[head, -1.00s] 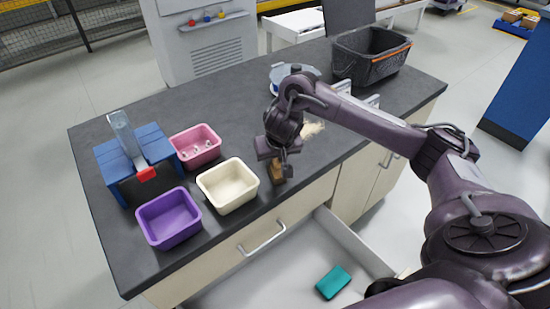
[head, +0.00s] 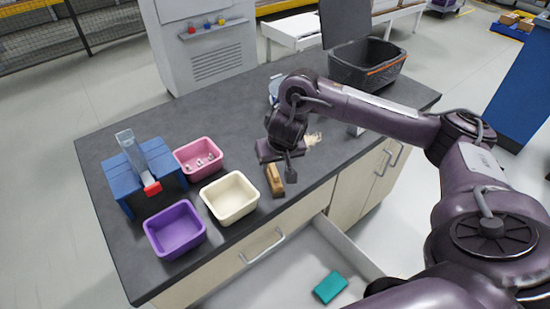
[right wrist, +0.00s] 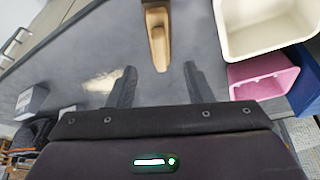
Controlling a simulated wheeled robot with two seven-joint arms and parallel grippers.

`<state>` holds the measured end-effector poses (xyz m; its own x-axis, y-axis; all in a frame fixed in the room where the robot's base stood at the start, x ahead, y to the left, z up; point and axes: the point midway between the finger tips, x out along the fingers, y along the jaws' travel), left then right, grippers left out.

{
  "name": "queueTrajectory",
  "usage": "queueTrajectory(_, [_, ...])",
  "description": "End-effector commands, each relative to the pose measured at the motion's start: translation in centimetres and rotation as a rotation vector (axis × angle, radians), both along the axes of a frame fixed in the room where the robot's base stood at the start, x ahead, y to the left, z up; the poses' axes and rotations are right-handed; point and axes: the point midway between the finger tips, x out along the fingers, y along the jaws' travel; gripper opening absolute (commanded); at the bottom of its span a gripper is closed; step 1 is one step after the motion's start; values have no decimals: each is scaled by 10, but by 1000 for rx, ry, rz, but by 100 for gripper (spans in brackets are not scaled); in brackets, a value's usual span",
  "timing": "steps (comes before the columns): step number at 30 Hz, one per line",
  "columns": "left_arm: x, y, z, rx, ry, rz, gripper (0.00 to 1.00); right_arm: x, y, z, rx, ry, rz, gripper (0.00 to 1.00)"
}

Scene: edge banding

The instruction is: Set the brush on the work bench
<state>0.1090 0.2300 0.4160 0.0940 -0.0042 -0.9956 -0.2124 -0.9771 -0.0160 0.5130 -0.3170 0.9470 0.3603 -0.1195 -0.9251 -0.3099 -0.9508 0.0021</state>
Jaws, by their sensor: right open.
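The brush (head: 275,180), with a tan wooden body, rests on the dark top of the work bench (head: 240,112), near its front edge and right of the cream bin. My right gripper (head: 290,166) is just behind and above the brush. In the right wrist view the brush (right wrist: 157,38) lies beyond the fingertips of my right gripper (right wrist: 160,72). The fingers are apart with nothing between them, and the brush is clear of them. My left gripper does not show.
A cream bin (head: 230,198), a purple bin (head: 175,230) and a pink bin (head: 198,158) stand left of the brush by a blue device (head: 146,172). A dark basket (head: 368,66) is at the back right. An open drawer holds a teal block (head: 330,287). Pale shavings (head: 313,139) lie behind.

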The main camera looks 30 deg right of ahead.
Motion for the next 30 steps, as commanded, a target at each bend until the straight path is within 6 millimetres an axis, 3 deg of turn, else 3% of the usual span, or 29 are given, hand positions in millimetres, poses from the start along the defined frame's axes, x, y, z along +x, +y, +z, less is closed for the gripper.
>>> queueTrajectory(1, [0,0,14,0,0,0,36,-3,0,18,-3,-3,1,47])
queueTrajectory(8, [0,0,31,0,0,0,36,-14,4,39,-1,-1,0,47])
queueTrajectory(30, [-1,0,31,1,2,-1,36,-16,5,41,-1,1,0,47])
